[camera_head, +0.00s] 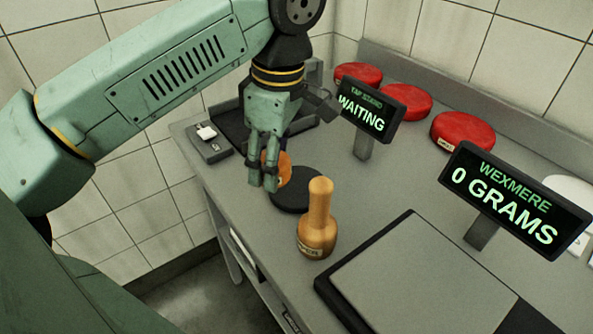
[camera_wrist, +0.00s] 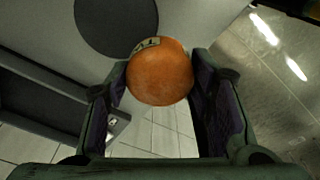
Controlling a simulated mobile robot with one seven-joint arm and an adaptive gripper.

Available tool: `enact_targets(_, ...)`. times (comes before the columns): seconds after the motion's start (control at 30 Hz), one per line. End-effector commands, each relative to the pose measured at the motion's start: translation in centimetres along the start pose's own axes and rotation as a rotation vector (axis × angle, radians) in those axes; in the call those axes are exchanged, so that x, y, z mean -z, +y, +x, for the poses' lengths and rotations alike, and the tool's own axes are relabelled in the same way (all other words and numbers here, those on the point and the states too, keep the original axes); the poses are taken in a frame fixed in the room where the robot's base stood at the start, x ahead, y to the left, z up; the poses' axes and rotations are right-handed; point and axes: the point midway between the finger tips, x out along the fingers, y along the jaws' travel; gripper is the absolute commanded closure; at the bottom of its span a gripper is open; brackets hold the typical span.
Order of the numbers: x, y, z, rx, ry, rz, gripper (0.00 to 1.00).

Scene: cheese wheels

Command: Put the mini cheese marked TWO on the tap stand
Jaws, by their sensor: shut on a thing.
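My gripper (camera_head: 266,180) is shut on an orange mini cheese (camera_head: 284,168). In the wrist view the cheese (camera_wrist: 160,75) sits between the two fingers (camera_wrist: 160,100), with a pale label near its top edge, partly readable, seeming to begin "TW". The round black pad (camera_head: 294,198) lies on the counter just right of the gripper; it also shows in the wrist view (camera_wrist: 115,22), apart from the cheese. The cheese appears held above counter level at the counter's left edge. A sign (camera_head: 366,112) headed TAP STAND reads WAITING.
A wooden mallet-like piece (camera_head: 317,225) stands upright near the pad. A scale (camera_head: 420,275) lies at the front right, its display (camera_head: 513,207) reading 0 GRAMS. Red cheese wheels (camera_head: 462,131) line the back. A small grey box (camera_head: 209,143) and a dark tray (camera_head: 229,122) are at left.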

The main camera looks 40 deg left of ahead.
Motion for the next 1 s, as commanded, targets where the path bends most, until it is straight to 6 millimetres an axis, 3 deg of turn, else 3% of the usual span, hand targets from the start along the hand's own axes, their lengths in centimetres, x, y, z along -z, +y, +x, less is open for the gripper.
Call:
enact_targets(0.03, -0.3, 0.8, -1.3, -0.012, -0.002, 0.101, 0.85)
enact_targets(0.3, -1.8, 4.1, -3.2, -0.069, 0.007, 0.598, 0.85)
enact_targets(0.5, -2.3, 5.1, -3.5, -0.088, 0.017, 0.768, 0.85)
enact_targets(0.67, -2.5, 5.2, -1.9, -0.089, 0.017, 0.793, 0.85)
enact_targets(0.83, -2.9, 5.2, 1.9, -0.09, 0.018, 0.792, 0.85)
enact_targets(1.0, -3.1, 5.3, 3.5, -0.09, 0.018, 0.79, 0.85)
